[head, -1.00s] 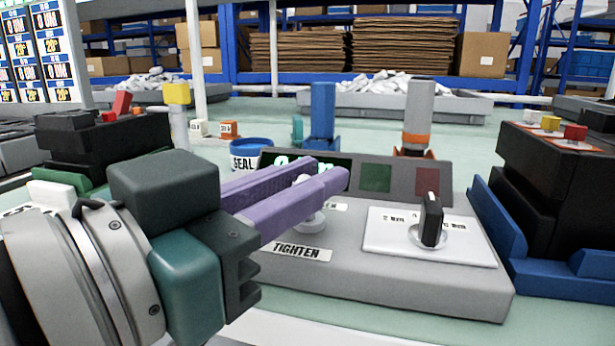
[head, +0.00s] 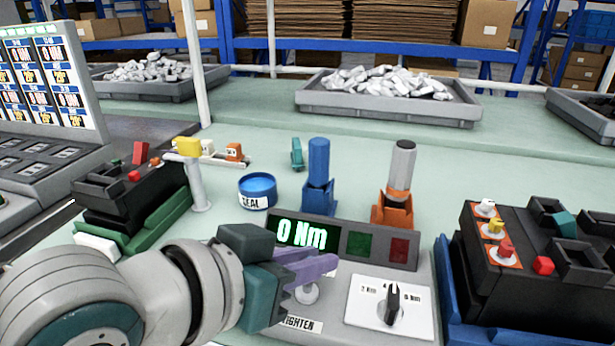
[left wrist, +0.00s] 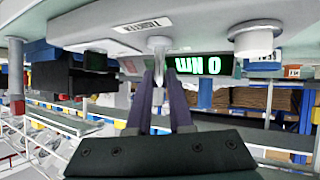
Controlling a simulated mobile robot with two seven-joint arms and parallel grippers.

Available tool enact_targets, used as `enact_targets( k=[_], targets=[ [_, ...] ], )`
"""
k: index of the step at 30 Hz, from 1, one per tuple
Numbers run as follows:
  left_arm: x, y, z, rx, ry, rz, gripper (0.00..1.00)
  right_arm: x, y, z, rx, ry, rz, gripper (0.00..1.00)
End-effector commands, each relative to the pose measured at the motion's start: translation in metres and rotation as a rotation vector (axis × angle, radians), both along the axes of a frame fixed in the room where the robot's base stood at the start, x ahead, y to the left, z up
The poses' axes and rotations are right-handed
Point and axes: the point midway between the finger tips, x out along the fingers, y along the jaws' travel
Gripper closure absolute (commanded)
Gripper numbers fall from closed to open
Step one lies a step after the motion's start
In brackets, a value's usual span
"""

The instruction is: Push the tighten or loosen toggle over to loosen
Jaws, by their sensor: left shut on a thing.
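The grey tester box (head: 425,285) has a green display (head: 302,234) reading 0 Nm. Its toggle (head: 307,293) has a pale round base in front of the display, next to the TIGHTEN label (head: 300,324). My left gripper (head: 322,266) comes in from the left, its purple fingers shut on the toggle's lever and hiding most of it. In the left wrist view the pale lever (left wrist: 159,46) runs down between the fingertips (left wrist: 160,80). The TIGHTEN label (left wrist: 143,25) shows there to the left. I cannot read a loosen label. My right gripper is not in view.
A dial on a white plate (head: 365,315) is right of the toggle. A blue-based black block (head: 480,285) stands farther right. Behind the box are a blue SEAL tin (head: 257,187), a blue tool (head: 319,165) and a grey-and-orange tool (head: 401,170).

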Motion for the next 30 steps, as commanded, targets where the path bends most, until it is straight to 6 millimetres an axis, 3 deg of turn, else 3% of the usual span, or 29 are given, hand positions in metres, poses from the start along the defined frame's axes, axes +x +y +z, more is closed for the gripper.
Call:
enact_targets(
  k=[1,9,30],
  targets=[
    [0.003,0.0,0.009,0.011,0.035,0.001,1.0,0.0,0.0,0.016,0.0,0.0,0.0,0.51],
    [0.01,-0.002,0.001,0.055,0.208,0.001,1.0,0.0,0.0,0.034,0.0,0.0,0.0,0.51],
    [0.013,-0.003,-0.007,0.087,0.323,0.0,1.0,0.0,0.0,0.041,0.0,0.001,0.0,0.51]
  ],
)
